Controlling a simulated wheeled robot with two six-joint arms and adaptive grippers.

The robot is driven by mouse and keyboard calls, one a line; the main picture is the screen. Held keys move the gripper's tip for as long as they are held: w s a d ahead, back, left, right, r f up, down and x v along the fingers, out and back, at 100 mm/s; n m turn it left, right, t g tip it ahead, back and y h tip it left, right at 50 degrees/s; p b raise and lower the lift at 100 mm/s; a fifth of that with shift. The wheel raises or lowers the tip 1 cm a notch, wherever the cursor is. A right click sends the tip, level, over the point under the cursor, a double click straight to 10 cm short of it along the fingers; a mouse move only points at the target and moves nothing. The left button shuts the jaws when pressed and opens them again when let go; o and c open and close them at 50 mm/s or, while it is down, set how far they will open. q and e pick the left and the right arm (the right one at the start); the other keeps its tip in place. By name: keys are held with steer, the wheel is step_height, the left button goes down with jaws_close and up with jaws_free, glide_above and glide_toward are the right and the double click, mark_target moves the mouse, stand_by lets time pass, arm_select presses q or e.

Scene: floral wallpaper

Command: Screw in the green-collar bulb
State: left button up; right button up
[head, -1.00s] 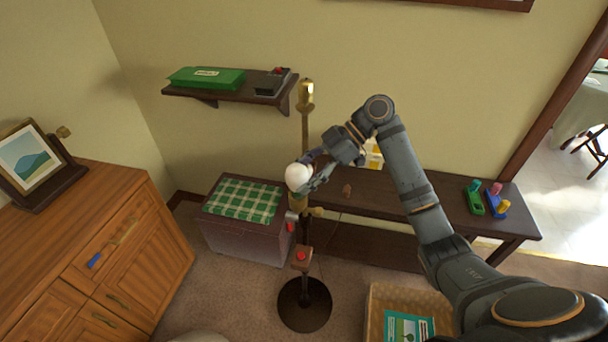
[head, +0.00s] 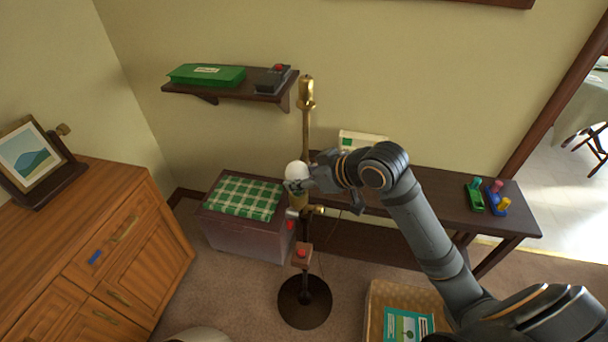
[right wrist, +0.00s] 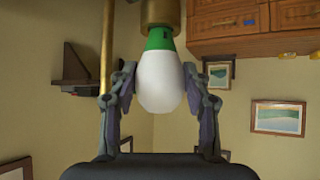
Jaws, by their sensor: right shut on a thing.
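The bulb has a white globe and a green collar (right wrist: 160,38). In the head view the bulb (head: 296,171) stands upright on the brass socket (head: 298,199) of the floor lamp. In the upside-down right wrist view the collar meets the mouth of the brass socket (right wrist: 161,12); how deep it sits I cannot tell. My right gripper (right wrist: 161,90) is shut on the bulb, one finger on each side of the globe. In the head view the right gripper (head: 300,184) comes in from the right and partly hides the bulb. My left gripper is not in view.
The lamp has a brass pole (head: 306,128), a red-button box (head: 302,254) and a round base (head: 304,303). A chest with a checked cloth (head: 243,197) stands left of it, a dark bench (head: 440,202) right. A wall shelf (head: 232,92) hangs above the chest.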

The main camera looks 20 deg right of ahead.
steer(key=shift+s+a+m+t+h, duration=0.1)
steer(key=shift+a+m+t+h, duration=0.15)
steer(key=shift+m+h, duration=0.4)
steer(key=shift+d+f, duration=0.1)
steer(key=shift+d, duration=0.05)
steer(key=o, duration=1.5)
